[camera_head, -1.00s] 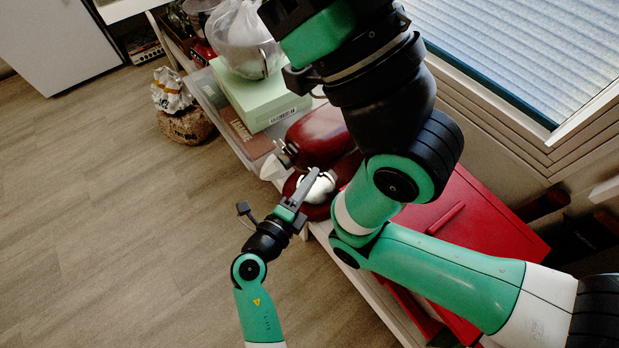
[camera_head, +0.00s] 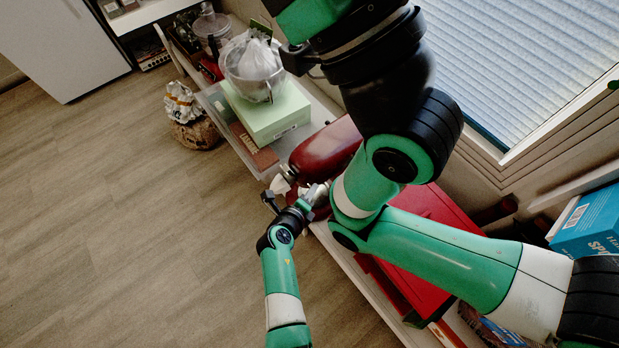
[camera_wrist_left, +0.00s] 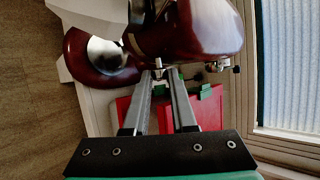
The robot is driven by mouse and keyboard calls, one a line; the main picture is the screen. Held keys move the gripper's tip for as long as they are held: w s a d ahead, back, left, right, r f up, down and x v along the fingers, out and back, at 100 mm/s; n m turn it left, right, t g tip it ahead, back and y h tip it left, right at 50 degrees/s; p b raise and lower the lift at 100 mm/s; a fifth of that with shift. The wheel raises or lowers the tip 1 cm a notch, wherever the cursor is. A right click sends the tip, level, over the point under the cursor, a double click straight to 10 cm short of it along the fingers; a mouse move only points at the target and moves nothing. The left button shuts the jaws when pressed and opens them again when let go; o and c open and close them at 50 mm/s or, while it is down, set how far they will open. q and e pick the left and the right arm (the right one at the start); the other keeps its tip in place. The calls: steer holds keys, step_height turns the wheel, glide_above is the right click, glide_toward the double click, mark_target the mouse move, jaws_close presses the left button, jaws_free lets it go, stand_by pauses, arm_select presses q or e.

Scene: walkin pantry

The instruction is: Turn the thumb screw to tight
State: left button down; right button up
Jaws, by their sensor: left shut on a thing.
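A dark red stand mixer (camera_head: 326,150) stands on the shelf, partly hidden behind my arms; its glossy head (camera_wrist_left: 205,28) fills the top of the left wrist view. My left gripper (camera_head: 318,190) is at the mixer's side. In the left wrist view, its two fingers (camera_wrist_left: 159,75) close in on a small silver thumb screw (camera_wrist_left: 158,66) under the edge of the head. The fingertips hide part of the screw, and its turn position cannot be told.
A green box (camera_head: 265,112) with a bagged bowl (camera_head: 252,65) on it stands on the shelf beyond the mixer. A red box (camera_head: 425,215) is on the near side, behind my right arm. A sack (camera_head: 183,105) stands on the floor. The floor at left is clear.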

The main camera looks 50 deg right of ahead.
arm_select(q)
steer(key=shift+d+r, duration=0.1)
stand_by(0.4)
steer(key=c, duration=0.7)
jaws_free()
steer(key=shift+c, duration=0.2)
steer(key=p+v, duration=1.1)
steer(key=p, duration=0.2)
steer(key=shift+s+r, duration=0.15)
steer(key=shift+r, duration=0.15)
